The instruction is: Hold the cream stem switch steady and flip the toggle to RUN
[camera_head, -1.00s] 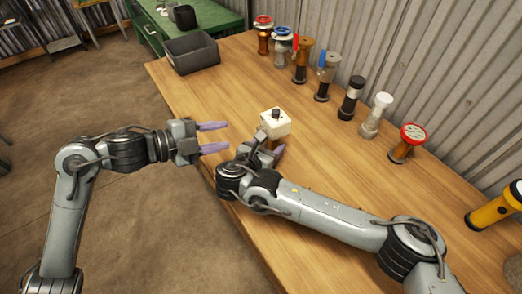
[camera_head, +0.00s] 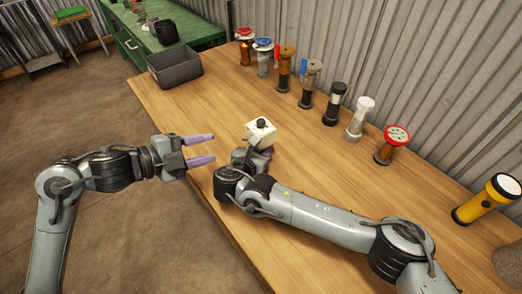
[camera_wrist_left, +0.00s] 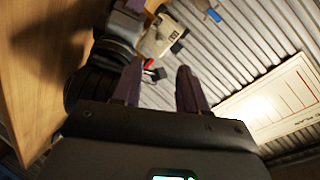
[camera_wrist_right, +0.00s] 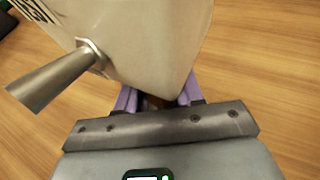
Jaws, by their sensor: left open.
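The cream stem switch (camera_head: 260,132) is a cream box with a black knob on top, over the table's near edge area. In the right wrist view the box (camera_wrist_right: 140,40) is very close, with a metal toggle lever (camera_wrist_right: 55,78) sticking out at left. My right gripper (camera_wrist_right: 158,98) is just below the box, its lilac fingers on either side of a mostly hidden part; whether they press on it cannot be seen. My left gripper (camera_head: 212,148) is open and empty, left of the switch and apart from it. The toggle's setting is not readable.
A row of valves and torch-like stems stands along the corrugated wall, including a white one (camera_head: 360,118) and a red-topped one (camera_head: 392,145). A yellow torch (camera_head: 488,200) is at far right. A grey bin (camera_head: 175,68) sits at the table's far end. The table's middle is clear.

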